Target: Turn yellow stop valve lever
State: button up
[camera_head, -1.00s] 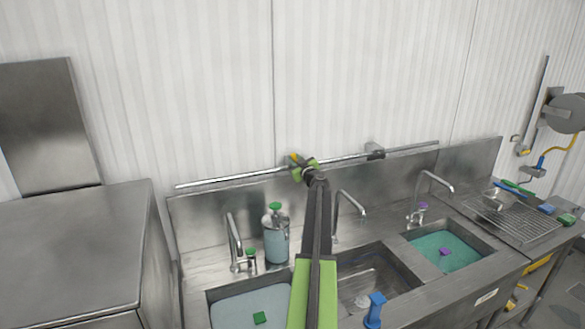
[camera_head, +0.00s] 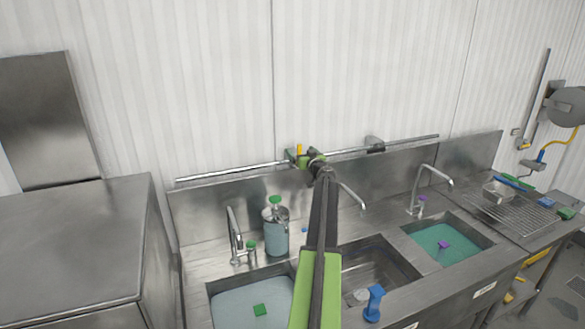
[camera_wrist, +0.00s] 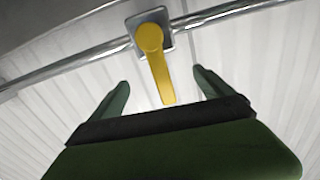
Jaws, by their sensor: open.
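The yellow stop valve lever (camera_wrist: 155,62) is mounted on a grey square valve body (camera_wrist: 132,23) on the metal wall pipe. In the wrist view it points down the picture, between the two fingers. My gripper (camera_wrist: 160,84) is open, with one dark green finger on each side of the lever and a visible gap to both. In the head view the yellow lever (camera_head: 299,149) stands about upright just above my gripper (camera_head: 305,161), at the pipe. My gripper and arm hide part of the valve there.
The pipe (camera_head: 235,172) runs along the white wall above the steel backsplash. Below are sink basins, taps (camera_head: 234,235) and a lidded container (camera_head: 276,237). A steel cabinet (camera_head: 70,245) stands at left, a wire rack (camera_head: 515,220) at right.

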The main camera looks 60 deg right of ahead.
jog(key=shift+a, duration=0.1)
jog(key=v, duration=0.8)
dwell(0.6)
